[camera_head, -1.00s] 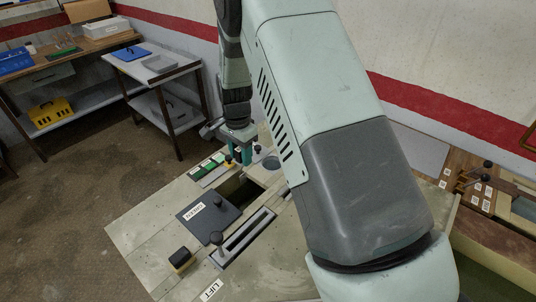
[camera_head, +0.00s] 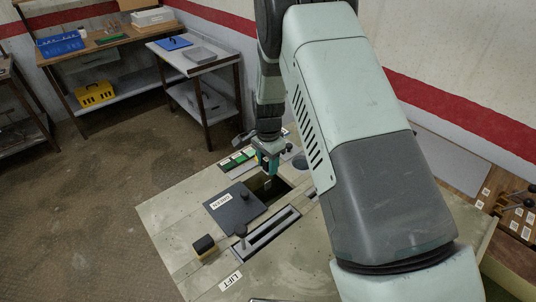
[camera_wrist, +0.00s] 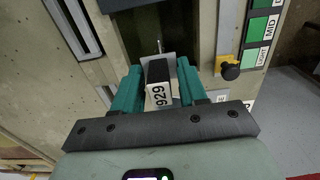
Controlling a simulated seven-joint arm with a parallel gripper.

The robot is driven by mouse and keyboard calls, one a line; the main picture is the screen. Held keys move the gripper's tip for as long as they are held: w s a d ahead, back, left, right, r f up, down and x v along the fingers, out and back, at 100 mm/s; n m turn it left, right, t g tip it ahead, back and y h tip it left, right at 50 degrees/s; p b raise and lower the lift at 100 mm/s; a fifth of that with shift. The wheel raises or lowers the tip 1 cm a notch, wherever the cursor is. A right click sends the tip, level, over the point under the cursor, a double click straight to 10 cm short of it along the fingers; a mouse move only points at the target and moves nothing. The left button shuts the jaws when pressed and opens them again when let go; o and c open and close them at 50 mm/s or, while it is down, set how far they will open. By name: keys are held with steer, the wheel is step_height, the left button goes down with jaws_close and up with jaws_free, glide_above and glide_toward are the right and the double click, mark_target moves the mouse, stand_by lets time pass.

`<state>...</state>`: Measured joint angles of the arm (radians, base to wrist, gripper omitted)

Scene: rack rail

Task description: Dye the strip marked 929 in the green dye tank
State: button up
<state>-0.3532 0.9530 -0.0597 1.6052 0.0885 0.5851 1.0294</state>
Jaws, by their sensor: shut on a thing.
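My gripper (camera_head: 268,164) is shut on the dark handle of the strip marked 929 (camera_wrist: 158,95). In the wrist view the white 929 label faces the camera between the teal fingers (camera_wrist: 155,88). The gripper is over the open dark slot of the tank (camera_head: 270,187), low near the bench top. A pale plate with a thin pin shows just beyond the handle; the rest of the strip is hidden. A dark lid (camera_head: 236,206) with a white label and a knob lies beside the opening; its wording is too small to read surely.
Green shade swatches (camera_head: 238,160), marked LIGHT and MID in the wrist view, lie beside the opening near a yellow-based black knob (camera_wrist: 228,68). Side tables stand behind.

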steer(key=shift+f, duration=6.3)
stand_by(1.7)
